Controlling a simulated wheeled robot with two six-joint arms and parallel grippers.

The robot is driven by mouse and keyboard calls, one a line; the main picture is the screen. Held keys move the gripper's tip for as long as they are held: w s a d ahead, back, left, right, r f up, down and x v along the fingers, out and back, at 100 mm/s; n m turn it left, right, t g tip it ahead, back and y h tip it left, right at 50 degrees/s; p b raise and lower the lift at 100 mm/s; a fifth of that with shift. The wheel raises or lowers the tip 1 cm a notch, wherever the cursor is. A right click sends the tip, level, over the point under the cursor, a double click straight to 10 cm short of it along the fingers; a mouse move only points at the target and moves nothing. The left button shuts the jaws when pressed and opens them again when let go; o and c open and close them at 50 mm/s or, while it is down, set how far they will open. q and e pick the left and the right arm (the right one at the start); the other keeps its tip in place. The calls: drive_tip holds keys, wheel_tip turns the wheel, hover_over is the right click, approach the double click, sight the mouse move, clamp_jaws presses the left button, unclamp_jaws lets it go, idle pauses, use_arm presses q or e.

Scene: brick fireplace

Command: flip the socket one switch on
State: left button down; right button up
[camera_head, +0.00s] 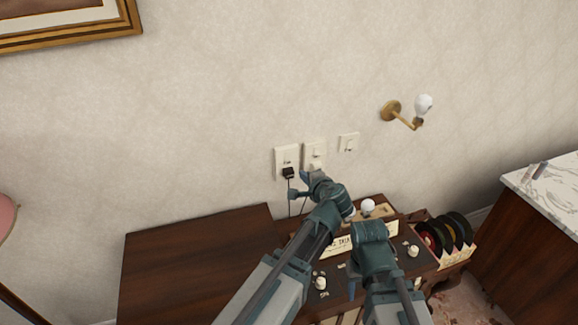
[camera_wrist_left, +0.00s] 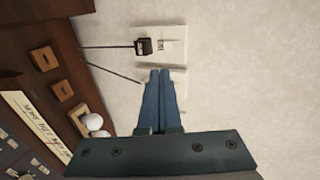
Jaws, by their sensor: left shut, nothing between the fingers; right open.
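A cream socket plate (camera_head: 281,152) with a black plug (camera_head: 288,173) in it is on the wall; plate (camera_wrist_left: 174,36) and plug (camera_wrist_left: 143,47) also show in the left wrist view. Its small switch (camera_wrist_left: 161,46) is beside the plug; its position is too small to tell. A second cream plate (camera_head: 314,147) is just to its right, partly hidden by my left gripper (camera_head: 305,175). In the left wrist view its shut, empty fingers (camera_wrist_left: 160,72) overlap that second plate; contact is unclear. My right gripper (camera_head: 353,288) is low over the dark console, open, mostly hidden by its arm.
A third wall plate (camera_head: 348,142) and a brass lamp with a bulb (camera_head: 423,105) are farther right. A dark wooden cabinet (camera_head: 195,260) and the console with white knobs (camera_head: 320,283) stand below. Records (camera_head: 440,235) and a marble-topped cabinet (camera_head: 548,185) are right. Black cords (camera_wrist_left: 112,73) cross the wall.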

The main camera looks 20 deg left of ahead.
use_arm(q)
drive_tip(key=shift+d, duration=0.15)
drive_tip(key=b, duration=0.4)
approach(288, 161)
wheel_tip(288, 161, down, 2)
drive_tip(key=w+a, duration=0.1)
drive_tip(key=w, duration=0.1)
drive_tip(key=shift+w+a+f, duration=0.15)
drive_tip(key=shift+w+a, duration=0.6)
drive_tip(key=shift+w, duration=0.2)
drive_tip(key=shift+w+a, duration=0.4)
drive_tip(key=shift+w, duration=0.15)
